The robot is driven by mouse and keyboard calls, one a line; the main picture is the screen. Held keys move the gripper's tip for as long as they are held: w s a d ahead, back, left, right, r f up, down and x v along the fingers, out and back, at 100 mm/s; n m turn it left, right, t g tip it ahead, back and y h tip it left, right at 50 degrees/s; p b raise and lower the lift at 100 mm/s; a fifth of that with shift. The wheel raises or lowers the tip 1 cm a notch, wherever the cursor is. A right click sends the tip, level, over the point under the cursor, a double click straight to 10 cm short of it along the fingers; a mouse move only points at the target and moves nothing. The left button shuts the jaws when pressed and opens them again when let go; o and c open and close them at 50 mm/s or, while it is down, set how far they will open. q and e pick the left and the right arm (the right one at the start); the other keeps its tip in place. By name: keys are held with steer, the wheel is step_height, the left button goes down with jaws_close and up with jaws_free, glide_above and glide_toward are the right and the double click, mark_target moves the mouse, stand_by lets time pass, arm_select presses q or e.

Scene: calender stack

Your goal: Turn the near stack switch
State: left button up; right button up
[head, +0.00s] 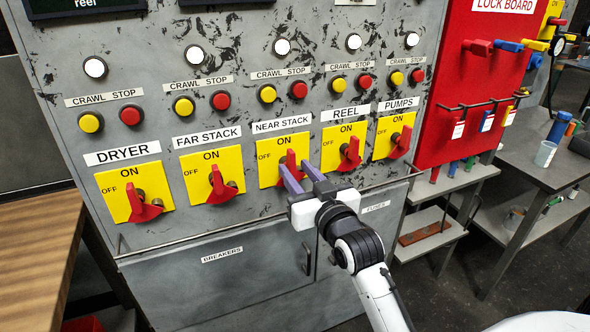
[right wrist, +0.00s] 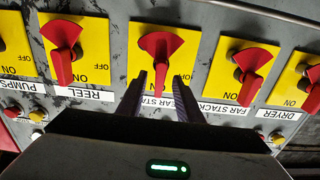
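The near stack switch (head: 290,161) is a red rotary handle on a yellow plate (head: 268,172) marked ON at the top and OFF at the left. In the right wrist view, which is upside down, its red handle (right wrist: 160,50) points down, roughly towards the ON side. My right gripper (head: 297,172) reaches the plate from the lower right. In the right wrist view its two dark fingers (right wrist: 160,82) are apart, with the handle's tip between them. I cannot tell whether they touch it. The fingers partly hide the switch in the head view. My left gripper is not in view.
Similar switches flank it: far stack (head: 222,184) at left, reel (head: 350,154) close at right. Crawl and stop buttons (head: 298,90) sit above. A thin rail (head: 190,239) runs below the plates. A red lock board (head: 480,80) stands at right.

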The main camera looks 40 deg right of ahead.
steer(key=b+v, duration=0.1)
steer(key=v, duration=0.7)
steer(key=shift+s+a, duration=0.15)
steer(key=shift+s, duration=0.2)
steer(key=s+a+f+n+g+y, duration=0.2)
steer(key=a+f, duration=0.3)
steer(key=f, duration=0.6)
steer(key=s+a+f+n+g+y, duration=0.1)
steer(key=s+a+f+g+y, duration=0.3)
steer(key=f, duration=0.7)
steer(key=s+a+f+n+g, duration=0.1)
steer(key=s+a+f, duration=0.3)
steer(key=f, duration=0.3)
steer(key=s+a+f+g, duration=0.2)
steer(key=s+a+f, duration=0.3)
steer(key=s+f, duration=0.2)
steer(key=shift+s+f+n, duration=0.25)
steer(key=shift+f+n, duration=0.15)
steer(key=shift+f, duration=0.25)
steer(key=shift+w+d, duration=0.1)
